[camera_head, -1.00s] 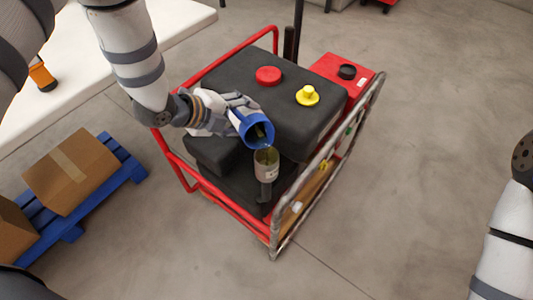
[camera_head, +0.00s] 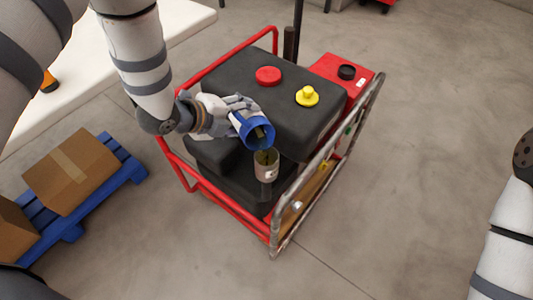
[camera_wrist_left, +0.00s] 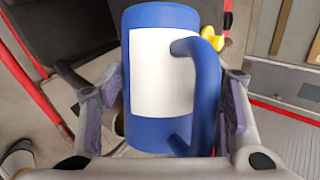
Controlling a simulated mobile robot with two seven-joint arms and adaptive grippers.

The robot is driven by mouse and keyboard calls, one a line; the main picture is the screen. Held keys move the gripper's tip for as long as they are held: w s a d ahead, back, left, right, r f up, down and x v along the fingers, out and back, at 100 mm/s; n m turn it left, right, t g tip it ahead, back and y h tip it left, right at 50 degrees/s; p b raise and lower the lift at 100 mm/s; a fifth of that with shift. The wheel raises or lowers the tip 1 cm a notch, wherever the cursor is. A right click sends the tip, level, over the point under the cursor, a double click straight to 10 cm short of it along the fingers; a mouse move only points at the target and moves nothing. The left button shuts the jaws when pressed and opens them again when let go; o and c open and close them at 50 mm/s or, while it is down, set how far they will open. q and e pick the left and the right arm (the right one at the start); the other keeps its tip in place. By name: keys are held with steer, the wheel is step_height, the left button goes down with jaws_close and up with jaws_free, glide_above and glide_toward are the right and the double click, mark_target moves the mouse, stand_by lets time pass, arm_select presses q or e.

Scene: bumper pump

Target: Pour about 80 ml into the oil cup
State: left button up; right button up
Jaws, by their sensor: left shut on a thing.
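A blue jug (camera_head: 249,131) with a white label is tilted, its mouth facing down toward the oil cup; dark liquid shows inside its mouth. My left gripper (camera_head: 232,108) is shut on the jug. In the left wrist view the jug (camera_wrist_left: 160,75) sits between the finger pads of the gripper (camera_wrist_left: 160,115), its handle toward the right. The oil cup (camera_head: 266,171) is a clear, upright cup with olive liquid inside, just below the jug's mouth. I cannot tell whether a stream is falling. My right gripper is out of view; only part of that arm shows at the right edge.
The cup is on the pump machine, which has a black tank (camera_head: 300,125), a red cap (camera_head: 268,76), a yellow cap (camera_head: 307,96) and a tubular frame (camera_head: 335,140). A cardboard box (camera_head: 70,172) sits on a blue pallet (camera_head: 125,180). Floor at right is clear.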

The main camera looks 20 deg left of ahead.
arm_select(q)
steer(key=shift+r, duration=0.1)
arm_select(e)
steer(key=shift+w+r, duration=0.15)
arm_select(q)
steer(key=shift+w+a+f+n+g+b, duration=0.2)
steer(key=shift+w+a+n+g+b, duration=0.1)
steer(key=shift+n+b, duration=0.15)
steer(key=shift+a+r+g+h, duration=0.1)
steer(key=shift+r+g+h, duration=0.3)
steer(key=shift+h, duration=0.3)
steer(key=shift+f, duration=0.1)
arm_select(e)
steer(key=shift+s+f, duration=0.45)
